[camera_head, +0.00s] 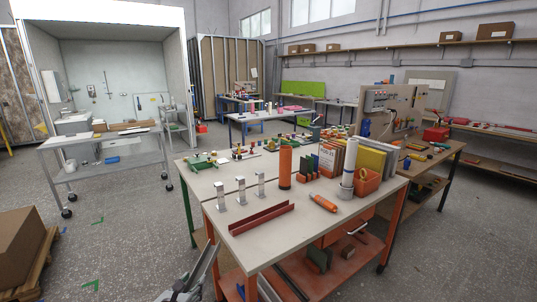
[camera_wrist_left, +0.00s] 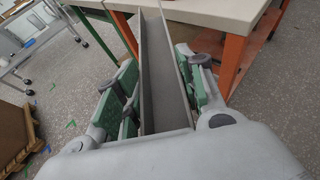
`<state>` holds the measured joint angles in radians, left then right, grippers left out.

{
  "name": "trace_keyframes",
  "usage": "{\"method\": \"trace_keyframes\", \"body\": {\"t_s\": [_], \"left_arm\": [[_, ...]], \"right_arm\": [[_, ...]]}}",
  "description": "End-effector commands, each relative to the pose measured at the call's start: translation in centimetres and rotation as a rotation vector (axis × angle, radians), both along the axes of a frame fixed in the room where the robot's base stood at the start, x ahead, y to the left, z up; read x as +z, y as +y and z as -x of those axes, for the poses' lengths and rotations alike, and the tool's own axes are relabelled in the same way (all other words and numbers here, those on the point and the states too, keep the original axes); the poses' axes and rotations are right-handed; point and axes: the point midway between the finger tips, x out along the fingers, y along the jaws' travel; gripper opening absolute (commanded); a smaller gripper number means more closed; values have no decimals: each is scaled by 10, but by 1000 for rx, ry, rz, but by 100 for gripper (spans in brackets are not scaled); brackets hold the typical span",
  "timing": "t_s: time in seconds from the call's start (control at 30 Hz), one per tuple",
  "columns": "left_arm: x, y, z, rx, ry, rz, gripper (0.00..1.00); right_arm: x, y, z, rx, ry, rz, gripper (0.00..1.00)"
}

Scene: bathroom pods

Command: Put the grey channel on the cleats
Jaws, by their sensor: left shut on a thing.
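The grey channel (camera_wrist_left: 163,70) is a long, straight U-shaped profile between the green-padded fingers of my left gripper (camera_wrist_left: 160,85), which is shut on it. In the head view the channel (camera_head: 209,262) is low at the bottom left, beside the table's orange leg. My left gripper (camera_head: 185,291) shows there at the bottom edge. Three small silver uprights, which look like the cleats (camera_head: 241,191), stand in a row on the near left of the worktable (camera_head: 330,217), apart from the channel. My right gripper is out of view.
A red channel (camera_head: 262,218) lies on the table in front of the cleats. An orange cylinder (camera_head: 285,166), an orange tube (camera_head: 323,203) and upright boards (camera_head: 372,162) stand or lie farther right. A cardboard box (camera_head: 20,240) is at the left; the floor between is open.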

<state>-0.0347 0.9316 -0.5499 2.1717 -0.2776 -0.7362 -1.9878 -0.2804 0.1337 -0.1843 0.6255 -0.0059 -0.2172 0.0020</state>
Motion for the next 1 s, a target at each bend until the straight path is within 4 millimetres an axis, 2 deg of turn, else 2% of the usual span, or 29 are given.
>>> {"method": "trace_keyframes", "body": {"t_s": [0.1,0.4,1.0], "left_arm": [[8,-8,2,48,-3,6,5],[16,-15,7,124,-3,2,5],[20,-19,6,110,-4,0,5]], "right_arm": [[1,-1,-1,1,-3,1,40],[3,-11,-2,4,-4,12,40],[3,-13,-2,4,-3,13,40]]}}
